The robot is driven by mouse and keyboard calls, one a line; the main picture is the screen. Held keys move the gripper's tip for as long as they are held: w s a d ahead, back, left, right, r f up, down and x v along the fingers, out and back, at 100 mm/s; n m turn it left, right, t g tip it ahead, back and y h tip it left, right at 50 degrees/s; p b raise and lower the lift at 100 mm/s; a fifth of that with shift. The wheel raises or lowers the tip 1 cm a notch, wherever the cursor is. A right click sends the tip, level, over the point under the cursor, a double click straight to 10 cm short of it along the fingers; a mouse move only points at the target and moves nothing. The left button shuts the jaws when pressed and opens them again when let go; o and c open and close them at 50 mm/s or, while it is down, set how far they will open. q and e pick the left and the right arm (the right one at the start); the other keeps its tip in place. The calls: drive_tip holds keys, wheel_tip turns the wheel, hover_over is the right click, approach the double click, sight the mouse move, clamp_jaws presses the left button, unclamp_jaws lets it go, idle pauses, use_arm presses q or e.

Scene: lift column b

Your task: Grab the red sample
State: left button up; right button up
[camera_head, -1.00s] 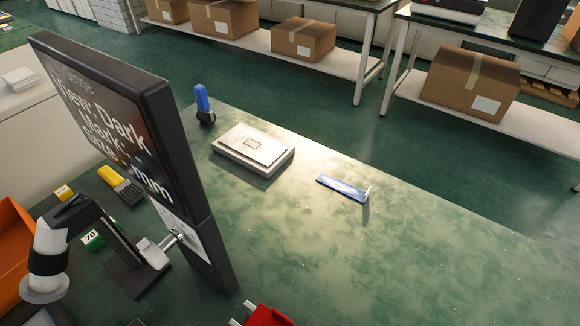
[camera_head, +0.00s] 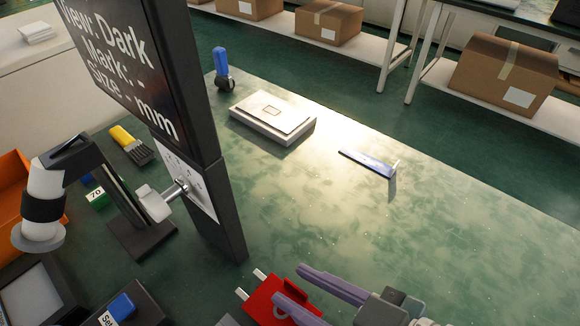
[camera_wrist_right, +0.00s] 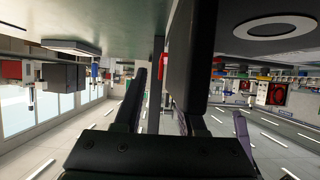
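The red sample (camera_head: 264,296) is a flat red piece with two pale prongs and a round hole. It lies on the green bench top at the bottom middle of the head view. My right gripper (camera_head: 288,279) comes in from the bottom right. Its two purple-grey fingers are spread, and the nearer fingertip overlaps the sample's right part in the picture. I cannot tell whether it touches. The sample's lower right part is hidden behind that finger. My left gripper does not show.
A tall dark display (camera_head: 193,100) stands close left of the sample. A black stand with a white-and-black arm (camera_head: 40,205) is farther left. A white box (camera_head: 270,120), a blue-handled tool (camera_head: 221,68) and a blue-and-white strip (camera_head: 367,162) lie farther back. The right bench is clear.

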drive_tip(key=shift+c, duration=0.3)
clamp_jaws()
idle(1.0)
